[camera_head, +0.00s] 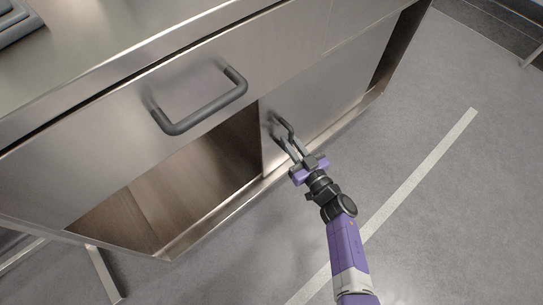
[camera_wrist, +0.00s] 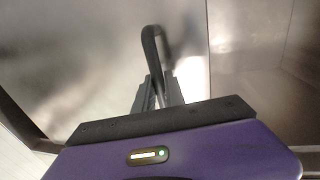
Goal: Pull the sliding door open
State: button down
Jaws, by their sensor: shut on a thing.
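The sliding door (camera_head: 335,92) is a brushed metal panel at the lower front of a steel cabinet. Its small dark bar handle (camera_head: 288,125) is near the door's left edge in the head view. My gripper (camera_head: 287,140) is shut on this handle, with my arm reaching in from below right. The handle (camera_wrist: 149,40) rises between the two fingers in the wrist view, where the door (camera_wrist: 80,60) fills the left and its edge stands right of the handle. Left of the door in the head view is an open compartment (camera_head: 190,175); its inside looks bare where visible.
The cabinet's bottom rail (camera_head: 215,215) runs below the door. The grey floor (camera_head: 440,150) with a pale stripe is clear on the right.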

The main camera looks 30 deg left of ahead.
jog(key=w+d+b, duration=0.1)
jog(key=w, duration=0.1)
jog(key=w+d, duration=0.1)
jog(key=w, duration=0.2)
jog(key=w+d+b, duration=0.1)
jog(key=w, duration=0.2)
jog(key=shift+d+b, duration=0.15)
jog(key=shift+b, duration=0.2)
jog(key=shift+s, duration=0.1)
jog(key=c, duration=1.4)
grip_release()
jog(key=p, duration=0.4)
send_near(302, 116)
jog(key=v, duration=0.3)
jog(key=shift+s, duration=0.1)
